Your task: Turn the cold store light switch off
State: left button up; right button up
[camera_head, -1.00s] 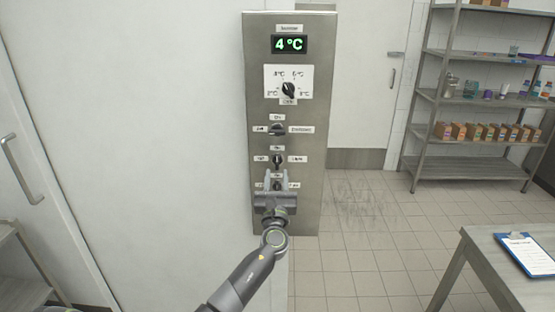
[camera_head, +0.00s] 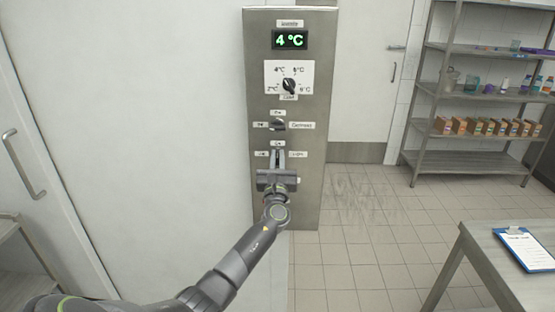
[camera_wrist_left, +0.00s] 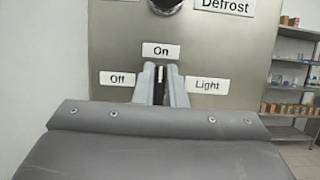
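The light switch (camera_wrist_left: 160,74) is on the steel panel, a small dark knob with a pale mark pointing up at the "On" label (camera_wrist_left: 161,51). The "Off" label (camera_wrist_left: 118,79) is to its left and the "Light" label (camera_wrist_left: 207,85) to its right. My left gripper (camera_head: 277,160) is at this switch, its fingers (camera_wrist_left: 160,85) close together on both sides of the knob. The fingers hide most of the knob. My right gripper is not in view.
The steel panel (camera_head: 318,120) also carries a 4 °C display (camera_head: 290,40), a temperature dial (camera_head: 289,86) and a defrost switch (camera_head: 278,125) above. Another control lies behind my gripper. A table with a clipboard (camera_head: 524,248) is at the right, shelves (camera_head: 480,100) behind.

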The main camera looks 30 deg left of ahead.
pick_arm(q)
jog(key=shift+f, duration=0.1)
grip_shut()
jog(key=n+g+y+b, duration=0.1)
jog(key=n+b, duration=0.1)
jog(key=n, duration=0.1)
jog(key=n+g+y+b, duration=0.1)
jog(key=n+b, duration=0.1)
jog(key=shift+f+n, duration=0.15)
jog(key=shift+n, duration=0.25)
jog(key=shift+s+a+f+n+g+y+b, duration=0.15)
jog(key=shift+n+g+b, duration=0.9)
jog(key=shift+n, duration=1.75)
jog(key=shift+w+r+n+g+y+b, duration=0.15)
jog(key=shift+n+g+b, duration=0.85)
jog(key=shift+n, duration=1.8)
jog(key=shift+s+a+f+n+g+y+b, duration=0.15)
jog(key=shift+n+g+b, duration=0.5)
jog(key=shift+n+g, duration=1.45)
jog(key=shift+n+t, duration=0.65)
jog(key=shift+n, duration=0.15)
jog(key=o, duration=0.7)
grip_release()
jog(key=shift+c, duration=0.2)
